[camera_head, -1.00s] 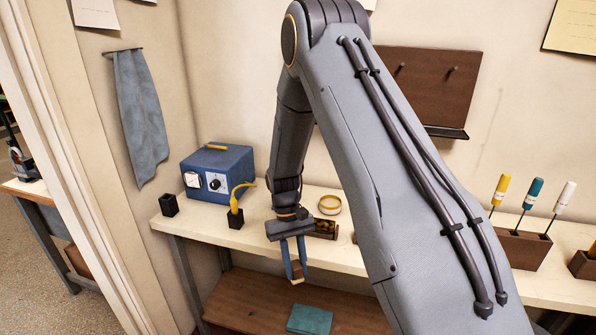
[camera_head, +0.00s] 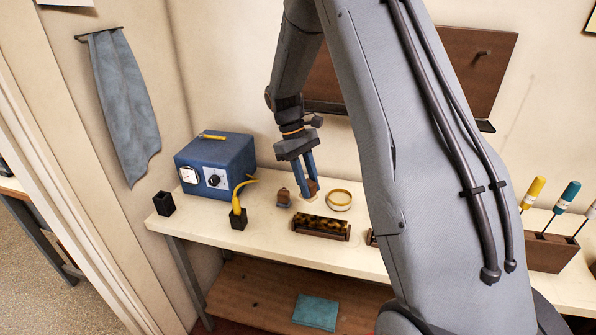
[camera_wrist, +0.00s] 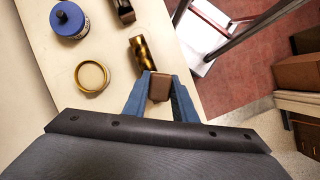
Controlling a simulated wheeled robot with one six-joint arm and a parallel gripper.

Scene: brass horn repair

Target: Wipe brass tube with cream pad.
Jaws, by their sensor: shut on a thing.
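The brass tube (camera_head: 320,225) is mottled with dark patches. It lies in a dark brown cradle (camera_head: 322,236) near the front of the bench, and the tube also shows in the wrist view (camera_wrist: 140,53). My gripper (camera_head: 306,180) points down over the bench, behind the tube in the head view. Its blue fingers are shut on the brown block of the pad (camera_head: 312,188), whose cream underside shows only as a thin edge. In the wrist view the brown block (camera_wrist: 159,87) sits between the fingertips, apart from the tube. The pad's underside is hidden there.
A round brass-rimmed dish (camera_head: 339,200) stands right of the pad, and a small jar (camera_head: 283,197) stands left. A yellow nozzle in a black holder (camera_head: 238,219), a blue box (camera_head: 216,165) and a black cup (camera_head: 164,203) are further left. A teal cloth (camera_head: 315,311) lies on the lower shelf.

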